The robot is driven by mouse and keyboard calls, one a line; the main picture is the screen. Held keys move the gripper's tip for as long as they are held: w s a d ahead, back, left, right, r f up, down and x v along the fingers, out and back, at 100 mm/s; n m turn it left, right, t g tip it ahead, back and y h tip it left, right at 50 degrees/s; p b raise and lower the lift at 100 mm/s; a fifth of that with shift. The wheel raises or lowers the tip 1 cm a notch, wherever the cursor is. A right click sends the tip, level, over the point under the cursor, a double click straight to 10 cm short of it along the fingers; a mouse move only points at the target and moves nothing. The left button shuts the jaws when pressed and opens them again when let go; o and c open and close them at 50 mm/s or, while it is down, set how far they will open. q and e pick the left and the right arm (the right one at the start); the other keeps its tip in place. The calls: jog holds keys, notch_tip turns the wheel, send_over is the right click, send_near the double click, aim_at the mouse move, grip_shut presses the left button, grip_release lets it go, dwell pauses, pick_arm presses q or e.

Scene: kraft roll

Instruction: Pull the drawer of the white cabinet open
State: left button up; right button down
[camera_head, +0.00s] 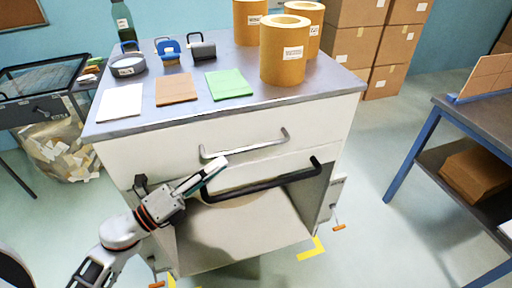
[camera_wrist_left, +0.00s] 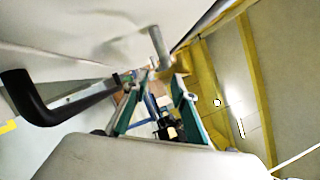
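The white cabinet (camera_head: 130,152) stands in front of me with a grey top. Its drawer front (camera_head: 180,142) looks flush with the cabinet and carries a silver bar handle (camera_head: 245,146). My left gripper (camera_head: 216,168) is just below the left end of this handle, in front of the cabinet. In the left wrist view, its two green-sided fingers (camera_wrist_left: 155,84) are apart with nothing visible between them. The end of a silver handle (camera_wrist_left: 160,47) shows just beyond the fingertips. Contact cannot be told. My right gripper is not in view.
A black bar handle (camera_head: 270,182) lies below the silver one, above an open lower compartment (camera_head: 245,230). Kraft rolls (camera_head: 285,58), a green pad (camera_head: 229,84) and small items stand on top. A blue-legged table (camera_head: 405,160) is at right. Floor between is clear.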

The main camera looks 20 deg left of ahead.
aim_at(244, 149)
pick_arm(q)
jog(key=p+x, duration=0.1)
jog(key=x, duration=0.6)
jog(key=shift+d+r, duration=0.1)
jog(key=shift+d, duration=0.05)
jog(key=shift+w+d+p, duration=0.3)
jog(key=shift+w+d, duration=0.15)
jog(key=shift+w, duration=0.05)
grip_shut()
